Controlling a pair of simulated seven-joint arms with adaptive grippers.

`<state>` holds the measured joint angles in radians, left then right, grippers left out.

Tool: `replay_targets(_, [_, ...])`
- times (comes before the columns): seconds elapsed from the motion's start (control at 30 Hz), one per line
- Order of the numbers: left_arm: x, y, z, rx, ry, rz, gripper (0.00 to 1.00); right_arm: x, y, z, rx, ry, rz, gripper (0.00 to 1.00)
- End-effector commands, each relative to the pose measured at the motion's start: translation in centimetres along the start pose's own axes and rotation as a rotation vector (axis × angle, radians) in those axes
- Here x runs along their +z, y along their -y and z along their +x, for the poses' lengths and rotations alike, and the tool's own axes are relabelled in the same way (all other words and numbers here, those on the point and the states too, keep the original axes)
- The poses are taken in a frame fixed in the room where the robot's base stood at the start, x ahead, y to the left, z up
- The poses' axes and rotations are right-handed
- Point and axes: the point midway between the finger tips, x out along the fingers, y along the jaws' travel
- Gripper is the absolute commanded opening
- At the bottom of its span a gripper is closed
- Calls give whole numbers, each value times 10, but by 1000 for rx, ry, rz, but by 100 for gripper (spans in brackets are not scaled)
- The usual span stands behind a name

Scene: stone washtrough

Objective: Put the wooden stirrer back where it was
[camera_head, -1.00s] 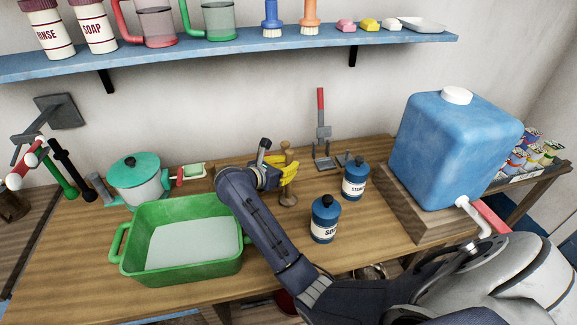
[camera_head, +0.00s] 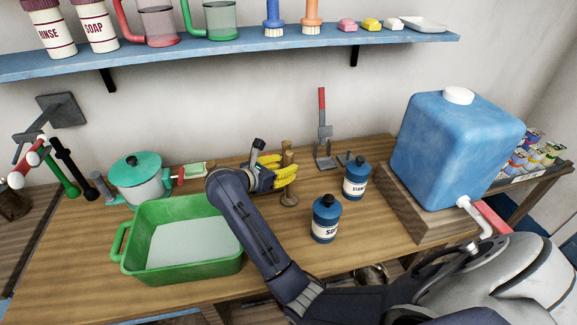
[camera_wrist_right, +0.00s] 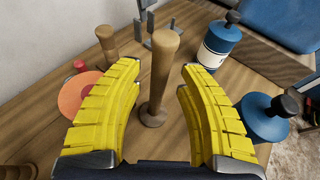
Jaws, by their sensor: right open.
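A wooden stick with a rounded top and a flared foot, which looks like the wooden stirrer (camera_wrist_right: 160,75), stands upright on the wooden counter (camera_wrist_right: 215,97). In the head view the stirrer (camera_head: 289,197) shows partly behind the yellow fingers. My right gripper (camera_wrist_right: 158,105) is open, with one finger on each side of the stirrer and a visible gap to both. It also shows in the head view (camera_head: 284,170), low over the counter. The left gripper is not in view.
Two blue bottles (camera_head: 325,219) (camera_head: 355,178) stand to the right of the stirrer. A green basin (camera_head: 181,274) and a lidded pot (camera_head: 140,180) are on the left. A red-handled metal tool (camera_head: 322,115) stands behind. A blue tank (camera_head: 450,150) is at the right.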

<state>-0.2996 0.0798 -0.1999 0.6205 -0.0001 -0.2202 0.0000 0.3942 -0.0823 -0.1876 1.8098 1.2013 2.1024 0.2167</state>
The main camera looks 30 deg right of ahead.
Motion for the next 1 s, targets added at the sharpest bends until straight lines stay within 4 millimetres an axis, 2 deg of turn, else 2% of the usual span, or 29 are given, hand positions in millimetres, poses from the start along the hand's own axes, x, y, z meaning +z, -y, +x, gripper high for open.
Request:
replay_targets(0.1, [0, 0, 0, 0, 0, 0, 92, -1, 0, -13, 1, -2, 0, 38])
replay_targets(0.3, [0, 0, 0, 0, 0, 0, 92, 0, 0, -24, 0, -1, 0, 38])
replay_targets(0.77, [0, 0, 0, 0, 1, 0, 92, 0, 0, -26, -1, 2, 0, 38])
replay_targets(0.87, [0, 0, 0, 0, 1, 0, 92, 9, 2, -28, -2, 34, -7, 38])
replay_targets(0.97, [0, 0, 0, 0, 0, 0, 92, 33, 8, -38, -8, 134, -31, 38])
replay_targets(1.0, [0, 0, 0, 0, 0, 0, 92, 47, 12, -45, -13, 194, -45, 38])
